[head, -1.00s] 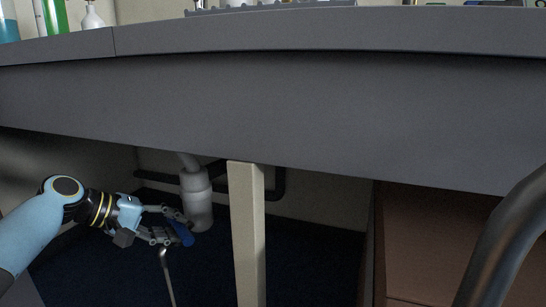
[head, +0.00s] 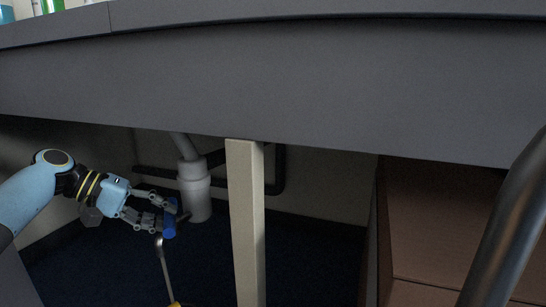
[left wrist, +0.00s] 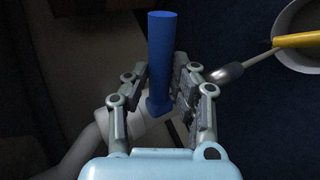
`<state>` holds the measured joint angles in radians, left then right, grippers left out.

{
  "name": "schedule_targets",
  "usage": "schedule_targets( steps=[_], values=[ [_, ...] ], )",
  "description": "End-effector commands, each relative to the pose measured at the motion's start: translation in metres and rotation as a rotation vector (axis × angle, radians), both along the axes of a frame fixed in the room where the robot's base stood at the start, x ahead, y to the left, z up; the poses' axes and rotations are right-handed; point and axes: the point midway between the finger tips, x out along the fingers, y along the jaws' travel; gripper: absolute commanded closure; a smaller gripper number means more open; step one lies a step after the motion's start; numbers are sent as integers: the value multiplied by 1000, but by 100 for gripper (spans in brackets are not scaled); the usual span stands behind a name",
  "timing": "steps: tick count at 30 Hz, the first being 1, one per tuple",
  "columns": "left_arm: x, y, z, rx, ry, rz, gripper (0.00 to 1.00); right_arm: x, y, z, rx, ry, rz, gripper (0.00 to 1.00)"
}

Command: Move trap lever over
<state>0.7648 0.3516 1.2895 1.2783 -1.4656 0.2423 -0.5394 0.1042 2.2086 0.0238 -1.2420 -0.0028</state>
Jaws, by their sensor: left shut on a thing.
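The blue trap lever (head: 169,222) is in front of the lower left of the pale grey trap (head: 196,190) under the bench. My left gripper (head: 168,212) is shut on the lever. In the left wrist view the lever (left wrist: 162,45) stands nearly upright in the picture between the fingers of my left gripper (left wrist: 158,85). The trap (left wrist: 85,145) lies behind the lever's lower end there, partly hidden by the gripper. My right gripper is not in view.
A pale post (head: 246,220) stands right of the trap. A thin metal rod (head: 164,265) rises just below my left gripper, with yellow at its lower end. The bench front (head: 300,85) hangs above. Brown cabinetry (head: 440,235) and a dark metal tube (head: 505,235) are at right.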

Motion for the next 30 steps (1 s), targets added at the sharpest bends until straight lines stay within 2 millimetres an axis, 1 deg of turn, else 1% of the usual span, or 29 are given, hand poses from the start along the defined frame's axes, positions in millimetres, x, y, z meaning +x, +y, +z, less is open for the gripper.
schedule_targets(
  steps=[4, 7, 15, 21, 22, 28, 30],
  values=[
    [0, 2, -4, 4, 5, -24, 100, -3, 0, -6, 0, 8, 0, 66],
    [1, 6, -7, 3, 8, -82, 100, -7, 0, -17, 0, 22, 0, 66],
    [2, 14, -7, 2, 8, -244, 100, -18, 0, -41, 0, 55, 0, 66],
    [2, 17, -3, 2, 5, -298, 100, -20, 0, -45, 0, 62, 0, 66],
    [1, 17, -3, 2, 6, -299, 75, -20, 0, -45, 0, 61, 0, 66],
    [2, 17, -1, 1, 3, -297, 49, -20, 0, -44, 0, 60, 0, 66],
    [2, 17, -1, 2, 2, -297, 49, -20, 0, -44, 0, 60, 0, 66]
  ],
)
